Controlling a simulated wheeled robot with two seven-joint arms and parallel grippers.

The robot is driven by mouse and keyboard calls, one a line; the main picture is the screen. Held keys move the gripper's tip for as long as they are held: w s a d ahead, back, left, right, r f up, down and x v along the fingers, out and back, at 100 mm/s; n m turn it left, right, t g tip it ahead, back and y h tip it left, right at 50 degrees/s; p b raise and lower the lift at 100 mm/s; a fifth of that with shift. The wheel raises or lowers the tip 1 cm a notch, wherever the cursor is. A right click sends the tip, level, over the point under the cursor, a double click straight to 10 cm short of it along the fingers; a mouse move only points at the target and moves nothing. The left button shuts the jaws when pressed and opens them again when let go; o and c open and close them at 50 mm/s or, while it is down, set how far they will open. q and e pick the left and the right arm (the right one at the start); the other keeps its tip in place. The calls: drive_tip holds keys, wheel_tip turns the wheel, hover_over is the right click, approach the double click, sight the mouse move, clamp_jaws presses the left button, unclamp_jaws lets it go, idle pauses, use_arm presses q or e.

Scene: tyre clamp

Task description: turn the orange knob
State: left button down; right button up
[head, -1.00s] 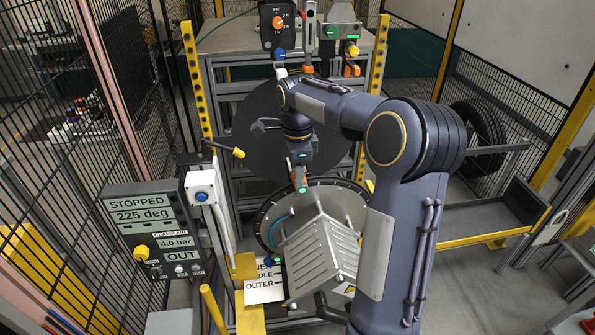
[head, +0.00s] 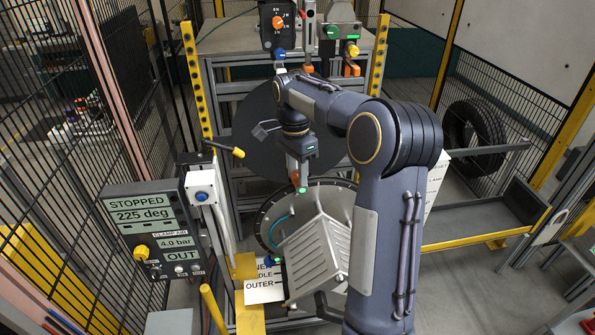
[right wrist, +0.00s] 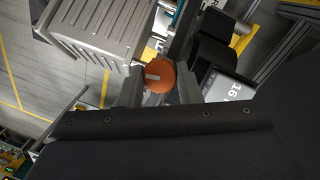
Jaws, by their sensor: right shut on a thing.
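The orange knob (right wrist: 160,72) is round with a pale mark on its face. In the right wrist view it sits between the two grey fingers of my right gripper (right wrist: 159,88), which is shut on it. In the head view my right gripper (head: 297,180) points down in front of the dark disc, just above the ribbed metal box. An orange patch shows at its fingertips, with a small green part beside it; the fingers hide most of it. My left gripper is not in view.
The ribbed grey box (head: 316,258) is close below the gripper. A display panel (head: 150,232) reads STOPPED, 225 deg, 4.0 bar, OUT. A box with another orange dial (head: 279,22) stands at the back. Wire fencing (head: 95,130) closes the left side; a tyre (head: 474,133) stands at right.

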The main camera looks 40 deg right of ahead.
drive_tip(key=n+g, duration=0.1)
drive_tip(key=n, duration=0.6)
drive_tip(key=shift+w+g+h, duration=0.15)
drive_tip(key=shift+g+h, duration=0.15)
drive_tip(key=shift+g, duration=0.1)
drive_tip(key=n, duration=0.4)
drive_tip(key=shift+g+h, duration=0.3)
drive_tip(key=n, duration=0.3)
drive_tip(key=shift+a+n+h, duration=0.1)
drive_tip(key=shift+n+h, duration=0.2)
drive_tip(key=shift+h, duration=0.1)
drive_tip(key=n, duration=0.3)
drive_tip(key=shift+n+g+h, duration=0.3)
drive_tip(key=shift+h, duration=0.1)
drive_tip(key=n+h, duration=0.1)
drive_tip(key=n, duration=0.2)
drive_tip(key=shift+a+n, duration=0.1)
drive_tip(key=shift+n, duration=0.3)
drive_tip(key=n+t+h, duration=0.1)
drive_tip(key=n, duration=0.5)
drive_tip(key=shift+n, duration=0.3)
drive_tip(key=o, duration=1)
drive_tip(key=shift+a+h, duration=0.1)
drive_tip(key=shift+h, duration=0.2)
drive_tip(key=shift+c, duration=0.2)
